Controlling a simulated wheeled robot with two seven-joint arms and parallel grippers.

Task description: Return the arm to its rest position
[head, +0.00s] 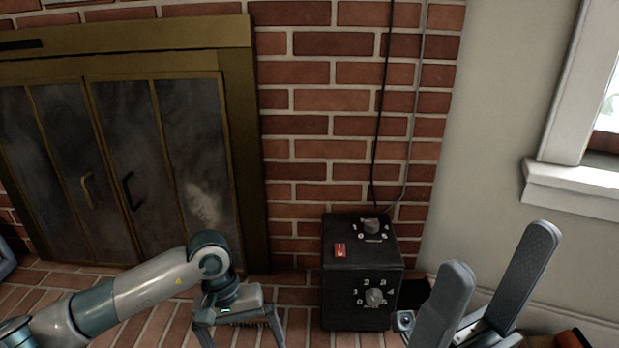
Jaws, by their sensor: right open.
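My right gripper (500,248) is at the lower right, in front of the pale wall. Its two dark, ribbed fingers point up and stand well apart, with nothing between them. My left arm comes in from the lower left, over the brick hearth. My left gripper (238,338) hangs at its end, pointing down, with its fingers spread apart. The tips run to the bottom edge of the picture, and I see nothing held between them.
A black control box (340,285) with dials and a red switch stands against the brick wall (310,150), between my grippers. Cables run up from it. The fireplace doors (130,150) are shut at the left. A window sill (575,188) juts out at the right.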

